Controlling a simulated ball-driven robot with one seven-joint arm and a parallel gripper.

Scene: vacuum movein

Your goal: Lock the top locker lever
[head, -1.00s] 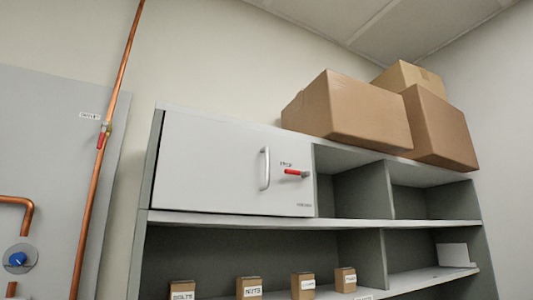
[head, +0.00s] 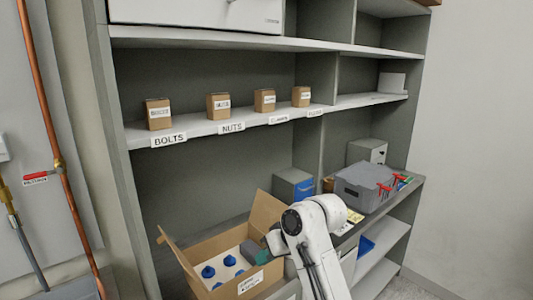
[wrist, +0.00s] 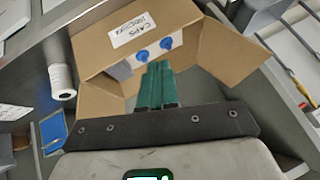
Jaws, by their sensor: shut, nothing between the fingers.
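Only the lower part of the white top locker door (head: 195,12) shows, at the top edge of the head view. Its red lever is out of frame now; in the earlier head frame it sat right of the vertical handle, lying roughly horizontal. My gripper (wrist: 156,80) has green fingers, shut together with nothing between them, in front of the open cardboard box in the wrist view. In the head view my gripper (head: 258,256) is low, over the right side of that box and far below the locker.
The open cardboard box (head: 180,255) holds blue-capped items. Small boxes labelled BOLTS (head: 157,113) and NUTS (head: 218,105) stand with two others on the middle shelf. A grey toolbox (head: 362,188) with red-handled tools is at right. A copper pipe (head: 48,130) runs at left.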

